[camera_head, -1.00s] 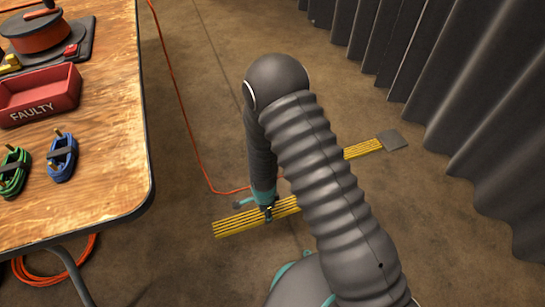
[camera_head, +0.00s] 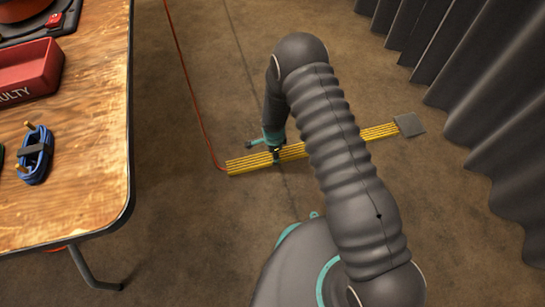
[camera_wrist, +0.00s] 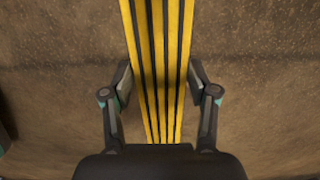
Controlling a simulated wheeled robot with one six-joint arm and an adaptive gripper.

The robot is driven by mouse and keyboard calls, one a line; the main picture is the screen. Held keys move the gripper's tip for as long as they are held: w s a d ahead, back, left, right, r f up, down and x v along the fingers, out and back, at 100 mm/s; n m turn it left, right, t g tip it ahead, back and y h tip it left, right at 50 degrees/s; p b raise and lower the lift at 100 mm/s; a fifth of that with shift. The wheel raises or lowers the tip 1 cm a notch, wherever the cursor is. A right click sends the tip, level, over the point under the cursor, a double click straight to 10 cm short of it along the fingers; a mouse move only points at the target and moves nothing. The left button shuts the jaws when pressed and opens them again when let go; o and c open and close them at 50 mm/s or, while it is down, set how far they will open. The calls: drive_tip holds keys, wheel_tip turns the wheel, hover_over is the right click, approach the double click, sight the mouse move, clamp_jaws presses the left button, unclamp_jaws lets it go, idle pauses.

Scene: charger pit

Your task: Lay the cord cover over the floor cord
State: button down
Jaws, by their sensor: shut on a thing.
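The cord cover (camera_head: 240,164) is a long yellow strip with dark grooves, lying across the floor area toward a grey floor plate (camera_head: 408,124). My gripper (camera_head: 277,155) is shut on it left of its middle; my arm hides part of the strip. In the wrist view the cover (camera_wrist: 158,30) runs lengthwise between the two fingers of my gripper (camera_wrist: 160,80). The orange floor cord (camera_head: 195,112) comes down from the top and meets the cover's left end. Beyond that the cord is hidden. I cannot tell whether the cover rests flat on the floor.
A wooden table (camera_head: 95,130) stands at left with a red bin (camera_head: 28,72) and a blue coiled cord (camera_head: 36,155). A dark pleated curtain (camera_head: 480,90) borders the right.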

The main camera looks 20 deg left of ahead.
drive_tip(key=shift+w+a+f, duration=0.3)
drive_tip(key=shift+w+f, duration=0.2)
drive_tip(key=shift+w, duration=0.1)
drive_tip(key=shift+f, duration=1.85)
drive_tip(key=shift+f+b, duration=0.1)
drive_tip(key=shift+b, duration=0.2)
drive_tip(key=shift+c, duration=1.4)
unclamp_jaws()
wheel_tip(320, 180, up, 12)
drive_tip(key=shift+s+r+p, duration=0.1)
drive_tip(key=shift+p, duration=0.45)
drive_tip(key=shift+r, duration=0.1)
